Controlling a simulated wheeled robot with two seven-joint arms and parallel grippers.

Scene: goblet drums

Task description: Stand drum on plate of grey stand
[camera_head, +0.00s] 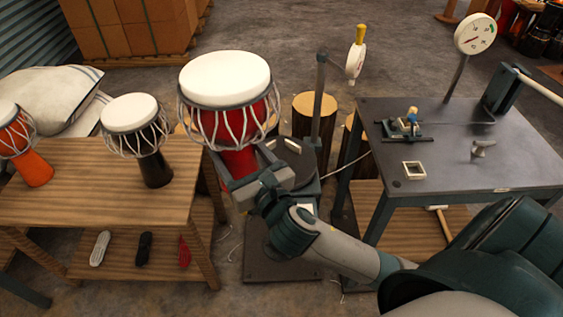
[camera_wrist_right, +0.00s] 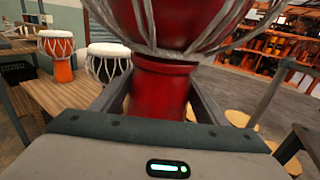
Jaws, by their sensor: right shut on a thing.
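My right gripper (camera_head: 248,178) is shut on the narrow red stem of a red drum (camera_head: 238,160) with a white head and pale ropes. The drum is upright and held up in the air, left of the grey stand. In the right wrist view the drum's stem (camera_wrist_right: 160,90) sits between the two fingers (camera_wrist_right: 160,105). The gripper and forearm hide part of the plate. My left gripper is not in view.
A wooden table (camera_head: 100,205) at left bears an orange drum (camera_head: 34,170) and a black drum (camera_head: 155,168). Log stools (camera_head: 312,105) stand behind the stand. A dark workbench (camera_head: 455,150) with tools and a dial gauge (camera_head: 475,35) stands at right.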

